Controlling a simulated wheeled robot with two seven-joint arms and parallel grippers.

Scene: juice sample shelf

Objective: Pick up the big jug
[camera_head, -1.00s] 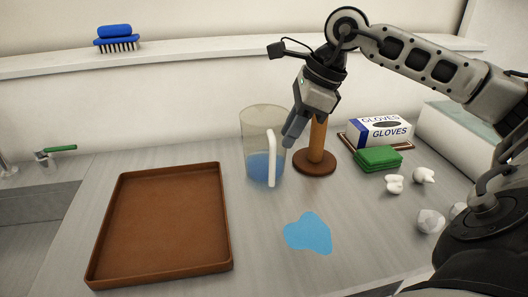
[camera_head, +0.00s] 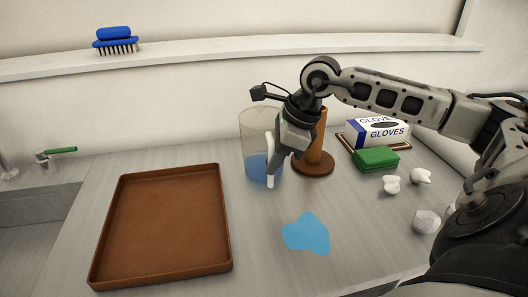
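The big jug (camera_head: 254,132) stands upright on the grey counter, clear-walled with blue liquid in its lower part. Its white handle (camera_head: 270,180) faces me, and its upper part is partly covered by my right gripper. My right gripper (camera_head: 274,168) points down at the handle, with its fingers at or just beside it. The fingers overlap in this view, so I cannot tell whether they are open or closed around the handle. My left gripper is not in view.
A brown post on a round base (camera_head: 312,168) stands close right of the jug. A brown tray (camera_head: 228,245) lies left. A blue puddle (camera_head: 307,234) is in front. Green sponges (camera_head: 376,158), a glove box (camera_head: 378,132) and crumpled white pieces (camera_head: 420,176) are right.

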